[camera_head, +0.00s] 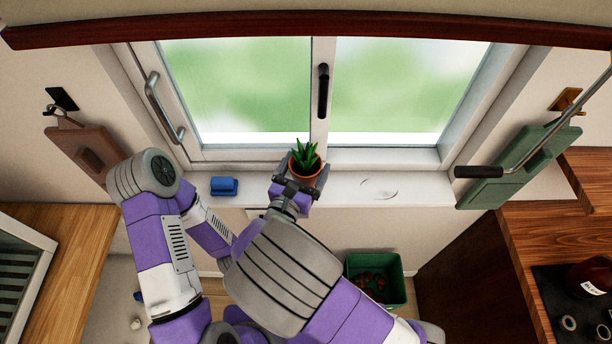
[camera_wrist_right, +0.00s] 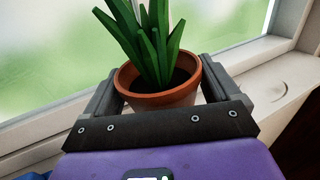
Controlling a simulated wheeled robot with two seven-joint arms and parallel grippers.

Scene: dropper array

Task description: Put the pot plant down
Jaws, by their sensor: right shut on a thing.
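The pot plant (camera_head: 305,163) is a green spiky succulent in a terracotta pot, upright in front of the window at the sill. It fills the upper middle of the right wrist view (camera_wrist_right: 158,97). My right gripper (camera_head: 299,182) is shut on the pot, with one finger on each side of it in the right wrist view (camera_wrist_right: 158,92). The white window sill (camera_head: 410,184) runs behind and beside the pot. I cannot tell whether the pot's base touches the sill, as the gripper hides it. My left gripper is not clearly seen; the left arm is folded at the left.
A blue object (camera_head: 224,186) lies on the sill left of the pot. A faint ring mark (camera_head: 379,188) shows on the bare sill to the right. A green crate (camera_head: 376,262) stands on the floor below. A black-handled rod (camera_head: 479,172) juts in at the right.

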